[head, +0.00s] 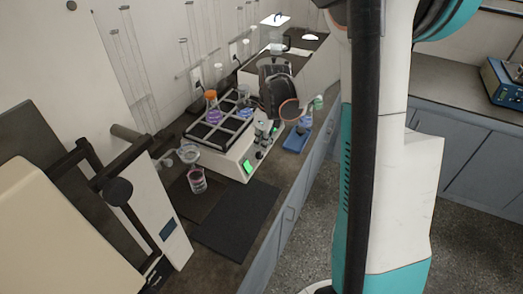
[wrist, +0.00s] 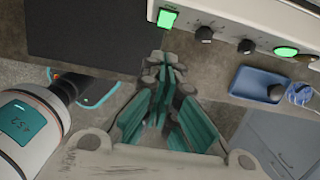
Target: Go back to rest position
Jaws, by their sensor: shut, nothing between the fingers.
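My gripper (wrist: 165,68) shows in the wrist view with its teal and grey fingers together and nothing between them. Its tips appear beside the front panel of the shaker (wrist: 225,22), near the panel's left green light (wrist: 167,18); the gap to it cannot be told. In the head view the white shaker (head: 242,168) stands on the bench with a rack and several flasks on top. I cannot make out my fingertips clearly in the head view.
A dark mat (head: 240,222) lies in front of the shaker, with a small beaker (head: 197,181) on the bench nearby. A large pale machine (head: 60,230) stands at the near left. Open floor (head: 318,225) lies right of the bench.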

